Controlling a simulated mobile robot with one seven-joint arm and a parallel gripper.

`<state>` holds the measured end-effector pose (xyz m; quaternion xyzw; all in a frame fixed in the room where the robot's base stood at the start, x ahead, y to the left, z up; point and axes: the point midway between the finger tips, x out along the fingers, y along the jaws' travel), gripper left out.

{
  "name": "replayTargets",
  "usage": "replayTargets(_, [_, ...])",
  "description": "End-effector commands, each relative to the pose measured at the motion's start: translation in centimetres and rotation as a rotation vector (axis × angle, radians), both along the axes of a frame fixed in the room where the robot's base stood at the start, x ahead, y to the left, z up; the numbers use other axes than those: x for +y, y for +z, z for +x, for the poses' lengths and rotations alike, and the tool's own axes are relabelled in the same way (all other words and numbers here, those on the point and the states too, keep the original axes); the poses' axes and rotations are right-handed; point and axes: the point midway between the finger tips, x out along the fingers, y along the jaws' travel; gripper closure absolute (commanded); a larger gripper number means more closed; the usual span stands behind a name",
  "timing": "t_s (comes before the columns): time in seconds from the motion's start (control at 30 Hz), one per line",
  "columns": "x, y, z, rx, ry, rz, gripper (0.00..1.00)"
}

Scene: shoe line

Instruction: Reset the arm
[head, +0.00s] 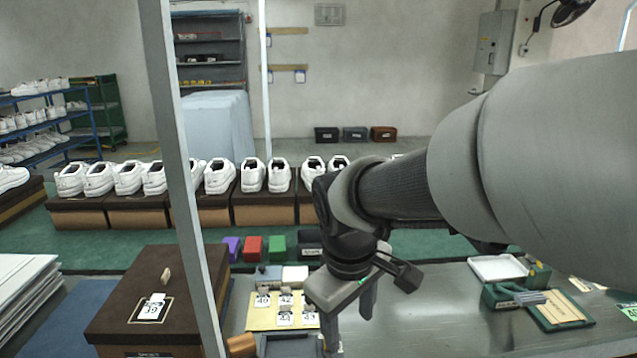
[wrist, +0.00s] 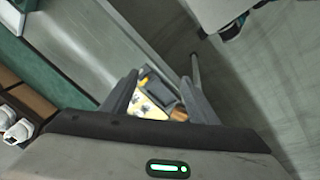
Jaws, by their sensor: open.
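My gripper (head: 350,322) hangs from my arm at the centre right of the head view, its fingers pointing down over the grey worktable. The two fingers are apart and nothing shows between them. In the wrist view my gripper (wrist: 158,98) is open, with a yellow sheet (wrist: 146,106) and a dark tray (wrist: 160,92) visible on the table beyond the fingertips. My arm hides part of the right side of the head view.
Size cards lie on the yellow sheet (head: 262,318). White shoes (head: 220,176) on boxes line the back. A green tray (head: 550,310) and white tray (head: 497,268) lie right.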

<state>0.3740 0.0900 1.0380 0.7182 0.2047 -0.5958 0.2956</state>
Motion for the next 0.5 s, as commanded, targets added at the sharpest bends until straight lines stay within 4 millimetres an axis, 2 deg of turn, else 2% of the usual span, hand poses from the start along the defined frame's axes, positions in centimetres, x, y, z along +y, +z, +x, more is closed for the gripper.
replayTargets(0.03, [-1.5,2.0,-1.3,-0.051,-0.115,0.033,0.46])
replayTargets(0.2, [-5.2,5.5,-4.9,-0.157,-0.375,0.129,0.46])
replayTargets(0.5, [-8.5,7.9,-9.5,-0.273,-0.623,0.27,0.46])
